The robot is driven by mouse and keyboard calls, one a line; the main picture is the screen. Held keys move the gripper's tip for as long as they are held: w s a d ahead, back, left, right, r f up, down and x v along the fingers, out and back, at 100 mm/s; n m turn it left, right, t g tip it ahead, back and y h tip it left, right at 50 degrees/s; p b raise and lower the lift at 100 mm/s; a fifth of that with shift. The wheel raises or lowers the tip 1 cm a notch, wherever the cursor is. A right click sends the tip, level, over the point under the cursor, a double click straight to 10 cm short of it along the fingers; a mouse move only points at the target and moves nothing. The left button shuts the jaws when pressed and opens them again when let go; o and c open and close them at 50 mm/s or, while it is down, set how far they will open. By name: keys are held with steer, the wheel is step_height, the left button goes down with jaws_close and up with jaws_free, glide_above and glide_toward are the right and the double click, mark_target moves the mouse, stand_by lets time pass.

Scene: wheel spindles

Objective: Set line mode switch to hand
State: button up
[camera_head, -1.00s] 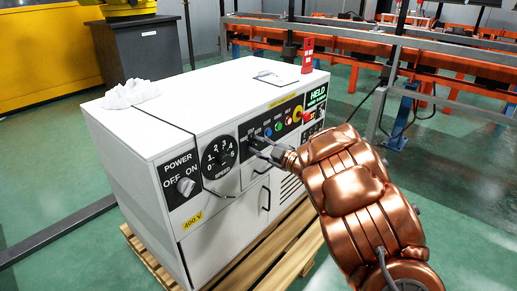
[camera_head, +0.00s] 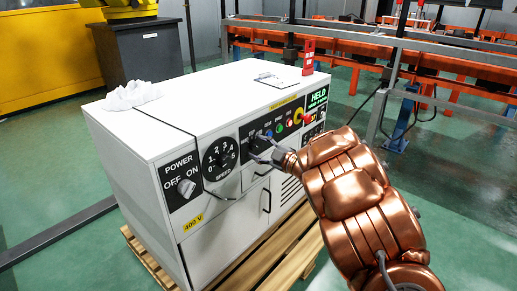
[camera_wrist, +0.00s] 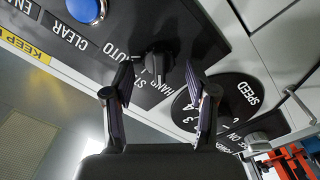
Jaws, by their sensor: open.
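The line mode switch, a black rotary knob (camera_wrist: 159,64), shows in the wrist view on a dark panel with the labels AUTO, HAND and a third, partly covered one beginning ST. I cannot tell for sure which label its pointer faces. My gripper (camera_wrist: 158,88) is open, with one finger on each side of the knob in the picture and nothing between them. Whether the fingers touch the knob or panel cannot be told. In the head view my gripper (camera_head: 259,150) is at the front of the white cabinet (camera_head: 150,145), hiding part of the panel and the switch.
The cabinet front also carries a power switch (camera_head: 186,188), a speed dial (camera_head: 220,158), a yellow-ringed red button (camera_head: 299,116) and a lit display reading HELD (camera_head: 319,97). A crumpled white cloth (camera_head: 133,94) and a clipboard (camera_head: 278,80) lie on top. A blue button (camera_wrist: 86,10) sits beside the mode labels.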

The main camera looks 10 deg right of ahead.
steer(key=v, duration=1.2)
stand_by(0.3)
